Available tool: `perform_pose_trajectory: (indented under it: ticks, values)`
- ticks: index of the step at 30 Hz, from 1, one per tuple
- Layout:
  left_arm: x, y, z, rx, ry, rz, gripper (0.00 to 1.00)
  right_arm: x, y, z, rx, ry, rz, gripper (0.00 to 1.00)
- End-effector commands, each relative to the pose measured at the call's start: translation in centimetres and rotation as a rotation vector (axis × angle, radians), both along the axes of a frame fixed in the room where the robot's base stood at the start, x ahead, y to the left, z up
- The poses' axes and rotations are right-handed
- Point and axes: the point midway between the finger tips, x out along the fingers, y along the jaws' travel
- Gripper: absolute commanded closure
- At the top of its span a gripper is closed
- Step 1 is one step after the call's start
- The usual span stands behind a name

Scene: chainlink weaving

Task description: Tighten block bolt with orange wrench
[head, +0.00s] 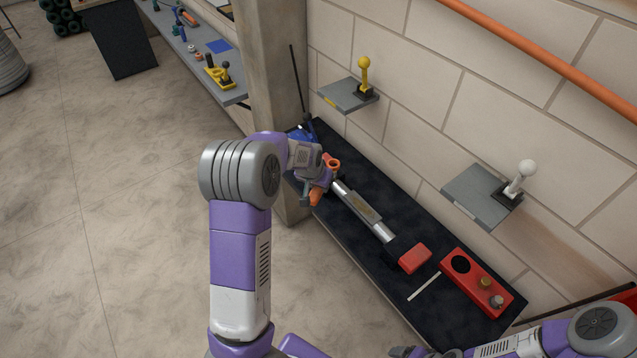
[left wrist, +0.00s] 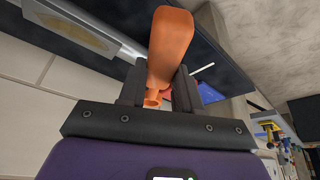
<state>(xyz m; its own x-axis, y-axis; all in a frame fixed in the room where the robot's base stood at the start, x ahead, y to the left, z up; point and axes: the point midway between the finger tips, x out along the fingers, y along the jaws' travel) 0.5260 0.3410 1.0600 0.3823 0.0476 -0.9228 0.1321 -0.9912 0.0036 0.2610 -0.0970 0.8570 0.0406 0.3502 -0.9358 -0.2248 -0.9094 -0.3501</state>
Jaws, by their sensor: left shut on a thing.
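My left gripper (head: 318,180) is shut on the orange wrench (head: 316,197) at the far left end of the dark bench. In the left wrist view the orange handle (left wrist: 170,45) stands between the two dark fingers (left wrist: 158,88). An orange ring (head: 333,162) shows just beyond the gripper, beside the end of a silver bar. A red block (head: 462,283) with a dark hole and two bolts (head: 485,283) lies at the bench's near right end, away from the wrench. The gripper hides the wrench's middle. My right gripper (head: 408,351) is partly cut off at the bottom edge.
The silver bar (head: 360,205) with a red end piece (head: 414,258) lies along the dark bench (head: 365,265). Grey wall shelves hold a yellow-knobbed lever (head: 364,75) and a white-knobbed lever (head: 522,178). A concrete pillar (head: 272,60) stands behind the left gripper.

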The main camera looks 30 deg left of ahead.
Motion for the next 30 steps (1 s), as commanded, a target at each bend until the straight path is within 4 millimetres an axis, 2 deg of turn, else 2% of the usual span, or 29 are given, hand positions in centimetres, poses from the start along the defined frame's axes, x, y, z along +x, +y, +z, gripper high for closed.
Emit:
perform_pose_trajectory:
  ticks: [3,12,30]
  values:
    - [0.0,0.0,-1.6,0.000,-0.001,0.000,1.00,0.0,0.0,-1.4,0.000,0.000,0.000,0.17]
    - [0.0,0.0,-1.1,0.000,-0.001,0.000,1.00,0.0,0.0,-0.9,0.000,0.000,0.000,0.17]
    - [0.0,0.0,-2.9,0.000,-0.001,0.000,1.00,0.0,0.0,-2.5,0.000,0.000,0.000,0.17]
